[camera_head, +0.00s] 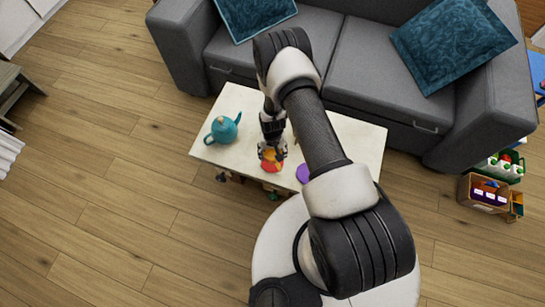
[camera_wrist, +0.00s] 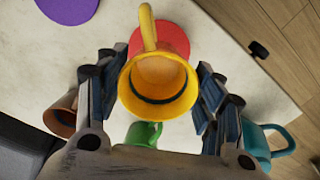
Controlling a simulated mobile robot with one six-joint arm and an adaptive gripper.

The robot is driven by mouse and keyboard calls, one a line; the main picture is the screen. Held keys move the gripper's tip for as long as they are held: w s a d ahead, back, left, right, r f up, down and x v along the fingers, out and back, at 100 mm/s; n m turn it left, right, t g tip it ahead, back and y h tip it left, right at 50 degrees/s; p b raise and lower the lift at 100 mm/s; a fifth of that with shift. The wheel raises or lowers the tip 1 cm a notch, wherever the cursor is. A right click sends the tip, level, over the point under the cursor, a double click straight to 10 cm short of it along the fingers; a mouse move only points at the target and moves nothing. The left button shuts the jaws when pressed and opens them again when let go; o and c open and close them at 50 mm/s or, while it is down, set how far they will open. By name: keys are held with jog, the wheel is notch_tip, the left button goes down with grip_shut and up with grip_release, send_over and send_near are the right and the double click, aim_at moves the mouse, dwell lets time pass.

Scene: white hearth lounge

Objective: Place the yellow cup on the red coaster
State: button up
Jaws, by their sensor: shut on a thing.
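The yellow cup (camera_wrist: 158,78) is between the fingers of my gripper (camera_wrist: 158,100) in the wrist view, its open mouth facing the camera and its handle pointing up in the picture. My gripper is shut on it. The red coaster (camera_wrist: 172,38) lies on the table just behind the cup, which covers part of it. In the head view my gripper (camera_head: 271,150) is low over the table's front edge, with the red coaster (camera_head: 272,168) showing beneath the cup. I cannot tell whether the cup touches the coaster.
A purple coaster (camera_head: 303,173) lies to the right of the red one on the pale table (camera_head: 240,105). A teal teapot (camera_head: 222,130) stands at left. The wrist view shows a green cup (camera_wrist: 143,134) and a brown cup (camera_wrist: 62,115) close by. A grey sofa (camera_head: 350,60) stands behind.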

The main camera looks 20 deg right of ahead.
aim_at(272, 157)
jog(key=shift+f+b, duration=0.5)
jog(key=shift+f, duration=1.2)
jog(key=shift+f, duration=0.2)
jog(key=o, duration=1.1)
jog(key=shift+o, duration=0.2)
jog(key=shift+r, duration=0.1)
